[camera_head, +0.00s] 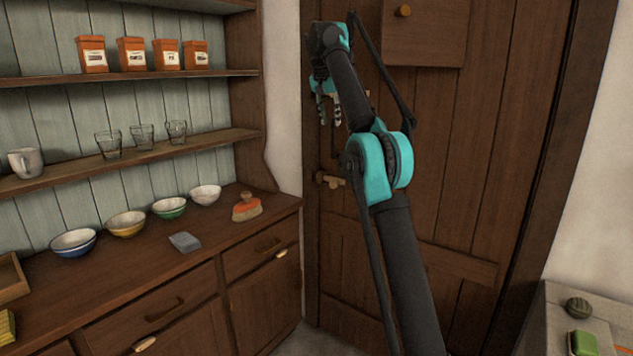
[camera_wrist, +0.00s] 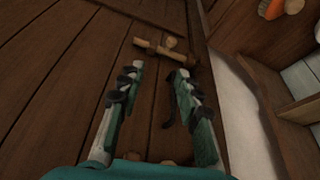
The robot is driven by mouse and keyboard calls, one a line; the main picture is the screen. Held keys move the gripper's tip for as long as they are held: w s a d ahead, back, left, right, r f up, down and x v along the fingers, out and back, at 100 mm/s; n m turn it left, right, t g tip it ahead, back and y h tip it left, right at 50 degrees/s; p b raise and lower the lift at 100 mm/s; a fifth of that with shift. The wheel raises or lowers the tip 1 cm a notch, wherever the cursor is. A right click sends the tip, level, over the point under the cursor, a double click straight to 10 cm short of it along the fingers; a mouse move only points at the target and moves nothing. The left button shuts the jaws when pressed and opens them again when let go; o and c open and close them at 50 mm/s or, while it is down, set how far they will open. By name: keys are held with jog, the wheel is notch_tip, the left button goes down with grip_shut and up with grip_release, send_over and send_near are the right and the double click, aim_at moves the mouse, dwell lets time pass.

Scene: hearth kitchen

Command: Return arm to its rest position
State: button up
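My arm (camera_head: 400,250) is raised and stretched out in front of a brown plank door. My gripper (camera_head: 329,112) hangs from its far end, fingers pointing down, above the wooden door handle (camera_head: 328,180). The door handle (camera_wrist: 160,48) shows just beyond the fingertips in that view. The gap between fingers and handle is hard to judge.
A dresser (camera_head: 110,295) at the left holds several bowls, a brush (camera_head: 247,207) and a grey-blue block (camera_head: 185,242). Its shelves carry glasses, a mug (camera_head: 26,162) and orange boxes. A counter (camera_head: 560,310) with a green block (camera_head: 583,343) stands at the lower right.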

jog(key=s+d+f+n, duration=0.1)
jog(key=s+d+f, duration=0.2)
jog(key=s+f, duration=0.3)
jog(key=s+d+f+n+y, duration=0.1)
jog(key=s+d+f, duration=0.3)
jog(key=f, duration=0.4)
jog(key=s+d+f+n, duration=0.1)
jog(key=s+d+f, duration=0.2)
jog(key=s+f, duration=0.35)
jog(key=s+d+f+n, duration=0.1)
jog(key=s+d+f, duration=0.1)
jog(key=s+f, duration=1.1)
jog(key=s+d+f+n+y, duration=0.1)
jog(key=s+d+f, duration=0.1)
jog(key=s+f, duration=1)
jog(key=s, duration=0.7)
jog(key=shift+d+f, duration=0.15)
jog(key=shift+f, duration=0.25)
jog(key=shift+w, duration=0.1)
